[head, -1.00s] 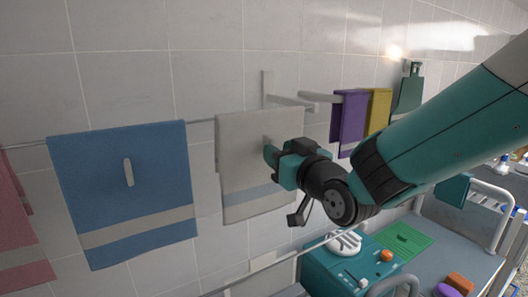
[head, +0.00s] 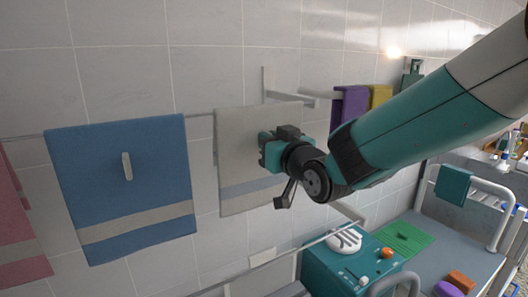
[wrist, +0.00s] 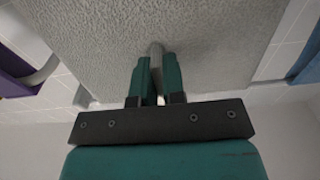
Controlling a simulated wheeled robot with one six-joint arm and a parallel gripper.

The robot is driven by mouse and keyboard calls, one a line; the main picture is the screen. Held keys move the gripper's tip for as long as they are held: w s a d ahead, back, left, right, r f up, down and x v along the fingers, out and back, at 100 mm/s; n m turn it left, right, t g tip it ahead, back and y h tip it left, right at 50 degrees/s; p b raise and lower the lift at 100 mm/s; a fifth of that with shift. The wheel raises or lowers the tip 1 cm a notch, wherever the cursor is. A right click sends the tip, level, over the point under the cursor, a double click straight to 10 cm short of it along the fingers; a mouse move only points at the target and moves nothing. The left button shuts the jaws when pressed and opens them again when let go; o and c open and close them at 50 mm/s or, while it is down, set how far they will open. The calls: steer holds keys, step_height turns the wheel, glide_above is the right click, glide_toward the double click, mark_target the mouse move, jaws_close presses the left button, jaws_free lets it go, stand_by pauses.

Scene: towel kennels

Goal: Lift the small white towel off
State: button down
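The small white towel (head: 236,150) hangs from a wall rail, off-white with a grey band near its lower edge. My gripper (head: 263,150) is at the towel's front, a little right of its middle. In the wrist view the pale towel cloth (wrist: 215,45) fills the area ahead. A grey upright tab (wrist: 156,60) stands out from it between my two teal fingers (wrist: 157,75). The fingers are close together on either side of the tab, with no clear gap. The arm hides the towel's right part in the head view.
A larger blue towel (head: 120,170) with its own tab hangs to the left, a pink towel (head: 15,225) beyond it. Purple (head: 349,106) and yellow (head: 380,96) towels hang at the right. Below right are a teal cabinet (head: 318,270) and a grey table (head: 420,262).

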step_height(320, 180, up, 9)
steer(key=p, duration=0.4)
steer(key=shift+s+d+r, duration=0.15)
step_height(320, 180, up, 3)
steer(key=shift+r+p, duration=0.1)
steer(key=shift+p, duration=0.5)
steer(key=b+v, duration=0.7)
steer(key=v, duration=0.5)
steer(key=shift+s+d, duration=0.2)
steer(key=shift+s, duration=0.05)
stand_by(0.3)
